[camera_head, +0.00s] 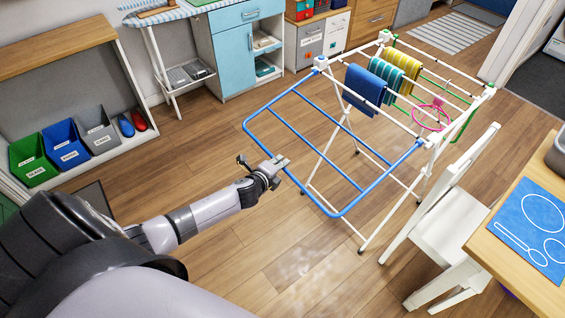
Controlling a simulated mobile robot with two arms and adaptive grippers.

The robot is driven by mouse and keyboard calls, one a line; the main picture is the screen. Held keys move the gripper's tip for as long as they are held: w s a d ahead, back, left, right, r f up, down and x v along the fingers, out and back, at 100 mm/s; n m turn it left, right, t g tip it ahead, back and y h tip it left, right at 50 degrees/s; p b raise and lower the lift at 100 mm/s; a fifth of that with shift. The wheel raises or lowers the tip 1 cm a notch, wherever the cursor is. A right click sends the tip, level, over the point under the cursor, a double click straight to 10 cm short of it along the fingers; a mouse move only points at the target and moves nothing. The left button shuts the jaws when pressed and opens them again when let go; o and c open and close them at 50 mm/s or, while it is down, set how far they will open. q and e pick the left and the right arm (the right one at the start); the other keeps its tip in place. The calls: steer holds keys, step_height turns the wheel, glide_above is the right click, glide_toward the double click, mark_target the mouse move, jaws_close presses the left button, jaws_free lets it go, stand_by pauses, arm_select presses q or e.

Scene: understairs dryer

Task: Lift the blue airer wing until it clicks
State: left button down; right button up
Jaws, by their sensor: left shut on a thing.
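The blue airer wing (327,180) is a tube frame with cross bars on the left side of the white drying rack (320,64). It reaches out from the rack toward my left arm, held off the floor; I cannot tell whether it is quite level. My left gripper (279,162) is at the middle of the wing's outer bar and is shut on it, with the fingertips partly hiding the bar. The wing's joints at the rack are too small to read. My right gripper is not in view.
Blue, teal and yellow towels (388,75) and a pink ring (432,115) hang on the rack. A white chair (440,210) and a wooden table (530,250) stand at right. Bins (65,145) line the left shelf. Wooden floor (200,130) is clear around the wing.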

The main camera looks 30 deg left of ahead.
arm_select(q)
step_height(320, 180, up, 11)
steer(key=g+p, duration=0.1)
steer(key=p, duration=1.1)
steer(key=shift+s, duration=0.35)
steer(key=c, duration=1.7)
jaws_free()
steer(key=shift+a, duration=0.1)
steer(key=shift+o, duration=0.2)
steer(key=shift+s, duration=0.1)
steer(key=v, duration=1.2)
steer(key=shift+r, duration=0.25)
steer(key=shift+w, duration=0.25)
